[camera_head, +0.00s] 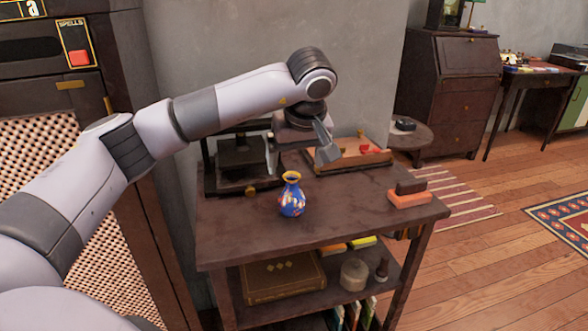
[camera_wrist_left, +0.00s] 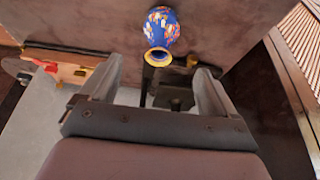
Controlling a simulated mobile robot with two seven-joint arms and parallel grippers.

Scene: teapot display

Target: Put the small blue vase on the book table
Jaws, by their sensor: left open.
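The small blue vase (camera_head: 292,200) has a yellow rim and a coloured pattern. It stands upright on the top of a dark wooden table (camera_head: 340,225) with books on its lower shelf; I cannot tell if this is the book table. My left gripper (camera_head: 326,142) is open and empty, above the table's back part, behind and slightly right of the vase. In the left wrist view the vase (camera_wrist_left: 161,30) shows beyond the two spread fingers (camera_wrist_left: 157,82), apart from them. My right gripper is not in view.
A dark press-like device (camera_head: 240,160) and a wooden tray with red pieces (camera_head: 365,156) stand at the table's back. An orange block with a dark one on it (camera_head: 409,195) lies at the right. A large brown book (camera_head: 283,277) is on the lower shelf. The tabletop's front is clear.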

